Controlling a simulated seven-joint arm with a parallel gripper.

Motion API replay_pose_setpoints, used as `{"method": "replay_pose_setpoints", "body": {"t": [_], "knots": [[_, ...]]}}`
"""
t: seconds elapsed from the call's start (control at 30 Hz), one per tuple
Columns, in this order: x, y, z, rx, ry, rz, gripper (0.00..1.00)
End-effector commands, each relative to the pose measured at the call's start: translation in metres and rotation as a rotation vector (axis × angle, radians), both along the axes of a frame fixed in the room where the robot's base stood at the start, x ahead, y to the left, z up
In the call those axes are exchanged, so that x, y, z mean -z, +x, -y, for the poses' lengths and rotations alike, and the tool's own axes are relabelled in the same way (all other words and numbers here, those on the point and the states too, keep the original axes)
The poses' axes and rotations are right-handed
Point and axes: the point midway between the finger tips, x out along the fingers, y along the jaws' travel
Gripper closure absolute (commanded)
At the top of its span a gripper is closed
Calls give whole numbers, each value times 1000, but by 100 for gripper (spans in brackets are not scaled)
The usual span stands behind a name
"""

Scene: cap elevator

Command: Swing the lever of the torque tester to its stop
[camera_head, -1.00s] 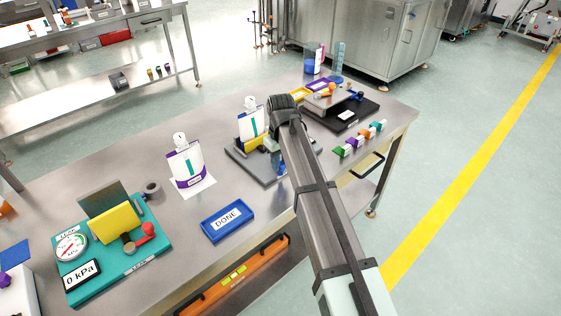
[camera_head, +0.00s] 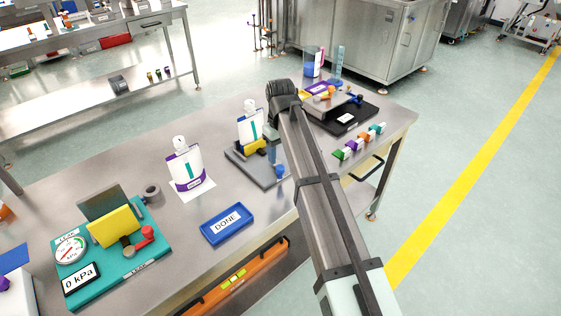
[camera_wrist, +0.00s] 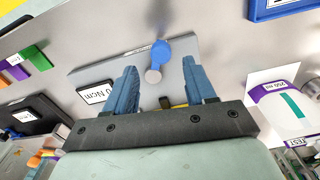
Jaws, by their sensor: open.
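The torque tester (camera_head: 243,160) is a grey plate with a yellow holder (camera_head: 257,147), and a white pouch (camera_head: 248,128) with a teal stripe stands at the holder. Its blue lever (camera_head: 281,171) shows at the plate's right side. In the wrist view the lever (camera_wrist: 160,52) extends from a round grey hub (camera_wrist: 153,76), and the display (camera_wrist: 95,92) reads 0 Ncm. My gripper (camera_wrist: 161,66) is open, with one blue finger on each side of the lever in that view. No contact shows, and the height gap is unclear. My arm hides most of the gripper in the head view.
A blue DONE tray (camera_head: 227,224) and a second pouch (camera_head: 187,167) stand to the left. A black device (camera_head: 350,118) and a row of coloured caps (camera_head: 360,141) are to the right. A teal pressure tester (camera_head: 110,250) is at the far left.

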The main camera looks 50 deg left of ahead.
Motion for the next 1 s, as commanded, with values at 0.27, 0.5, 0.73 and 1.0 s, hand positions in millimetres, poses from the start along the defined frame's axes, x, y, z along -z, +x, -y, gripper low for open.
{"method": "replay_pose_setpoints", "body": {"t": [0.27, 0.5, 0.73, 1.0], "knots": [[-53, 1, -1, 0, 1, 1, 45], [-79, 0, -1, 0, 0, 0, 45], [-86, 0, 0, 0, 0, 0, 45], [-86, 0, 0, 0, 0, 0, 45]]}}
